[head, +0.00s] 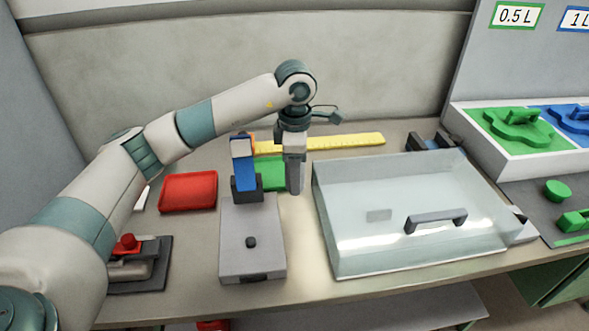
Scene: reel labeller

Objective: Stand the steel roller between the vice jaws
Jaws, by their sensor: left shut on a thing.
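My left gripper (294,158) points straight down over the middle of the table and is shut on a slim grey upright piece, which looks like the steel roller (296,181). The fingers hide much of the roller, and its lower end is near the table level beside the grey machine. What looks like the vice (434,143), with dark jaws and some blue between them, is at the back right, partly hidden behind the clear box. The held roller is well to the left of it. My right gripper is out of view.
A clear box with a dark handle (437,220) fills the right middle. A grey machine (252,240) with a blue upright part stands left of it. A red tray (188,191), green tray (272,173) and yellow strip (345,141) lie behind. A dark red-knobbed device (138,270) sits front left.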

